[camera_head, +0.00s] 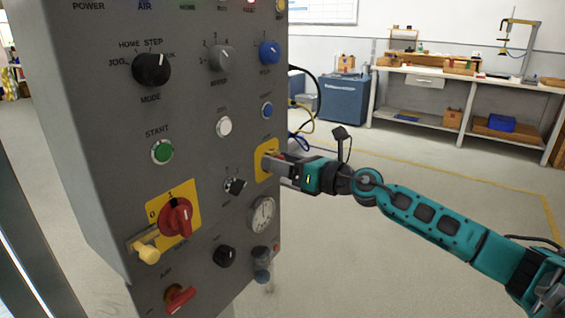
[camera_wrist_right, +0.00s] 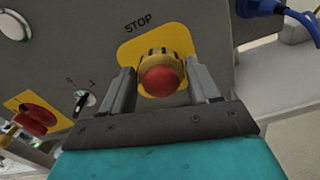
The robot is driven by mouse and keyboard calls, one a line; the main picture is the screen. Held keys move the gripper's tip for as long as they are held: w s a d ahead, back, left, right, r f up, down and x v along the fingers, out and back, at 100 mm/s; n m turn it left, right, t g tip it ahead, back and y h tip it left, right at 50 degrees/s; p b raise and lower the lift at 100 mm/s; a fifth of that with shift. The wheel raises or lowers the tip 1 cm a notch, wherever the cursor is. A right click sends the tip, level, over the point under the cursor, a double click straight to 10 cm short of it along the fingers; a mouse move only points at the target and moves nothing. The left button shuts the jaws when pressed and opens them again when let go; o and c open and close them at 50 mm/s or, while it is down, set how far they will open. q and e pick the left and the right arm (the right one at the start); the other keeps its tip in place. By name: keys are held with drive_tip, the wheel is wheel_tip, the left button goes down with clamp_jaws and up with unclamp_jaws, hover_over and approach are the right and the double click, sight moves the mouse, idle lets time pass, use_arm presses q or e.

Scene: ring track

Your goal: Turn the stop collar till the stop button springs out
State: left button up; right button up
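The stop button (camera_wrist_right: 160,80) is a red round knob inside a yellow-and-dark stop collar (camera_wrist_right: 149,56), on a yellow plate (camera_wrist_right: 128,52) under the word STOP. In the head view the yellow plate (camera_head: 262,165) is at the panel's right edge, and my gripper hides the button. My right gripper (camera_head: 276,162) points at the panel there. In the wrist view its fingers (camera_wrist_right: 160,72) stand either side of the collar, very close to it. I cannot tell whether they press on it. My left gripper is not in view.
The grey panel (camera_head: 105,130) carries a red rotary switch (camera_head: 176,218) on a yellow plate, a green start button (camera_head: 162,152), a gauge (camera_head: 262,214) and several knobs. A blue connector with a cable (camera_wrist_right: 258,7) is close to the right finger. Open floor (camera_head: 350,250) lies right of the panel.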

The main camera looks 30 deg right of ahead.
drive_tip(key=c, duration=0.6)
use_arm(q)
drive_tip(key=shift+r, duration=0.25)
